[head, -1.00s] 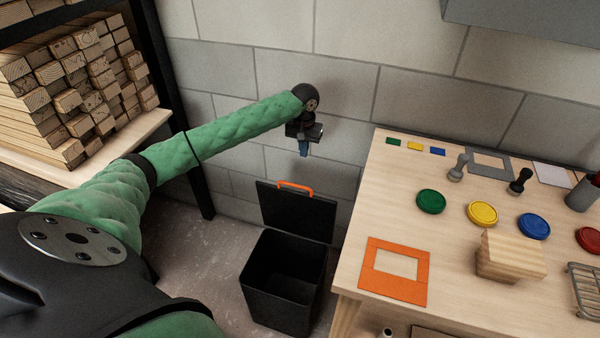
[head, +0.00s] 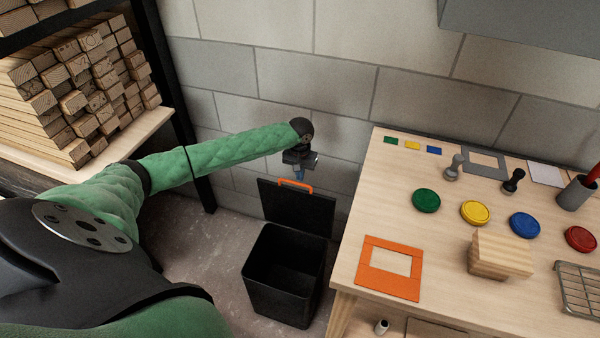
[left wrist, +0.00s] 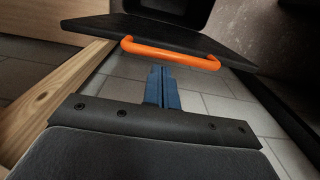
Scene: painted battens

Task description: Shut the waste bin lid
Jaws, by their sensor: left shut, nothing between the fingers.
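The black waste bin (head: 284,280) stands on the floor left of the workbench, its top open. Its black lid (head: 298,209) is raised at the back, near the wall, with an orange handle (head: 295,186) along its upper edge. My left gripper (head: 299,175) is shut and empty, pointing down just above and behind the handle; I cannot tell from the head view whether it touches. In the left wrist view the blue fingers (left wrist: 162,86) are together below the orange handle (left wrist: 170,53), with a gap in the picture, and the lid (left wrist: 185,32) lies beyond. My right gripper is not in view.
The workbench (head: 345,270) stands right of the bin, holding colored discs, stamps, an orange frame (head: 390,268) and a wooden block (head: 500,252). A rack of stacked battens (head: 75,100) stands at left. The block wall (head: 310,70) is close behind the lid.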

